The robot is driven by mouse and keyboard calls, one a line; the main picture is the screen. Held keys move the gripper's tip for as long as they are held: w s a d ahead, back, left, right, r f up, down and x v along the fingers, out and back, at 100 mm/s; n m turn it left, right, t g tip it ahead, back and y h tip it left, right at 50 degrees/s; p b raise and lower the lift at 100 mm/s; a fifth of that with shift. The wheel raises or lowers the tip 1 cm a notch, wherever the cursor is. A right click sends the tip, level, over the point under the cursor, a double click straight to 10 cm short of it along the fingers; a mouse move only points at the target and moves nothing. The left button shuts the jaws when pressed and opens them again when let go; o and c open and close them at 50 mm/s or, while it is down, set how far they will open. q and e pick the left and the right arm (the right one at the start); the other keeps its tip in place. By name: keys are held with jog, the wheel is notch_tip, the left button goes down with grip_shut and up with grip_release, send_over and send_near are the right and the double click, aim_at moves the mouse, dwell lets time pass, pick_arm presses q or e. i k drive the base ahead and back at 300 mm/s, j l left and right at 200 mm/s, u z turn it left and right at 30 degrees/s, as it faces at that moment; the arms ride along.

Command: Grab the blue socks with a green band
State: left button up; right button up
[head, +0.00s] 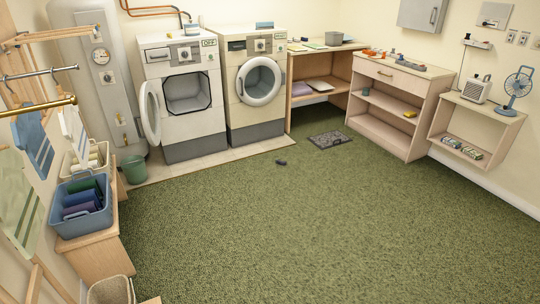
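I cannot make out blue socks with a green band for certain in the head view. A small dark bluish object (281,162) lies alone on the green carpet in front of the machines; it is too small to tell what it is. A small blue item (264,25) lies on top of the right-hand machine. A blue basket (84,224) at the left holds folded dark blue, purple and green cloth. Neither of my grippers is in view.
A washer with an open door (184,95) and a closed-door machine (254,85) stand at the back. A green bin (134,169) is beside the boiler (100,75). A grey mat (329,139) lies before the desk. Shelves (398,105) line the right. The middle carpet is clear.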

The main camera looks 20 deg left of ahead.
aim_at(281, 163)
jog(key=i+j+u, duration=0.3)
jog(key=i, duration=1.15)
jog(key=i+u, duration=0.35)
jog(key=i, duration=1.1)
